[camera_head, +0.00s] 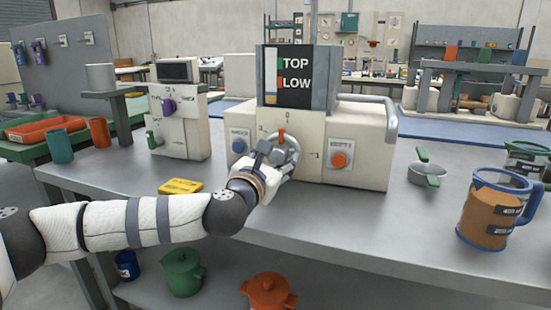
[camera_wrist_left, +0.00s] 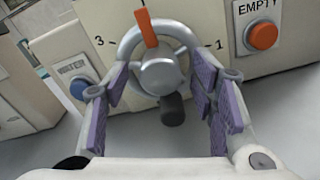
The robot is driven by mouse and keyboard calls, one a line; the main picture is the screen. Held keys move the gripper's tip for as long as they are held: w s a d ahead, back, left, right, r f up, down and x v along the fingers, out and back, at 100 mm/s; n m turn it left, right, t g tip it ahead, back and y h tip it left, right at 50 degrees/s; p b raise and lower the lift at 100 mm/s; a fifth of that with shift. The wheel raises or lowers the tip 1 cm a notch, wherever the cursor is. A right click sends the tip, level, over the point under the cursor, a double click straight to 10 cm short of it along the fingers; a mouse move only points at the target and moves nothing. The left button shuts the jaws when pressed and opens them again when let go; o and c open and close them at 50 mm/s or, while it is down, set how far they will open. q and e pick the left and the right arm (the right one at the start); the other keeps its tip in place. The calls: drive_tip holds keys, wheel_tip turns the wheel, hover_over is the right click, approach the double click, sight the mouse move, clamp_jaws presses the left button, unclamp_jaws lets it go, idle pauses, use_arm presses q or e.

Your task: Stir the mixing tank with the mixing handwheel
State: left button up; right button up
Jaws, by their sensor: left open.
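The mixing handwheel (camera_head: 292,147) is a grey ring on the front of the cream machine (camera_head: 358,125). In the left wrist view the handwheel (camera_wrist_left: 128,45) has an orange pointer (camera_wrist_left: 147,27) at its top, a round hub (camera_wrist_left: 160,74) and a dark knob (camera_wrist_left: 172,110) low down. A dark box (camera_head: 297,78) with a coloured column and the words "TOP" and "LOW" stands on the machine. My left gripper (camera_head: 268,150) is in front of the wheel. Its purple-padded fingers (camera_wrist_left: 162,88) are spread, one on each side of the hub and knob, with no visible grip.
A blue button (camera_head: 239,146) is left of the wheel and an orange "EMPTY" button (camera_head: 339,160) right of it. A yellow block (camera_head: 181,187), a small pan (camera_head: 427,173) and a brown-filled jug (camera_head: 488,212) stand on the grey bench (camera_head: 370,222).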

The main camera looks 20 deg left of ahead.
use_arm(q)
drive_tip(key=c, duration=1.1)
drive_tip(key=shift+c, duration=0.2)
drive_tip(key=m+p, duration=0.2)
drive_tip(key=m, duration=0.3)
drive_tip(key=shift+d+r+m, duration=0.1)
drive_tip(key=shift+r+m, duration=0.05)
drive_tip(key=shift+m, duration=0.15)
drive_tip(key=m+p, duration=0.1)
drive_tip(key=m, duration=0.3)
drive_tip(key=shift+p, duration=0.3)
drive_tip(key=m+p, duration=0.2)
drive_tip(key=m, duration=0.3)
drive_tip(key=shift+m, duration=0.4)
drive_tip(key=shift+f+m+p, duration=0.15)
drive_tip(key=shift+m+p, duration=0.2)
drive_tip(key=shift+m, duration=0.75)
drive_tip(key=shift+f+m+p, duration=0.1)
drive_tip(key=shift+m+p, duration=0.25)
drive_tip(key=shift+m, duration=0.75)
use_arm(e)
drive_tip(key=w+r+t, duration=0.2)
drive_tip(key=w+r, duration=0.3)
drive_tip(key=r, duration=0.2)
drive_tip(key=shift+w, duration=0.3)
use_arm(q)
drive_tip(key=shift+f, duration=0.1)
use_arm(e)
drive_tip(key=shift+r, duration=0.1)
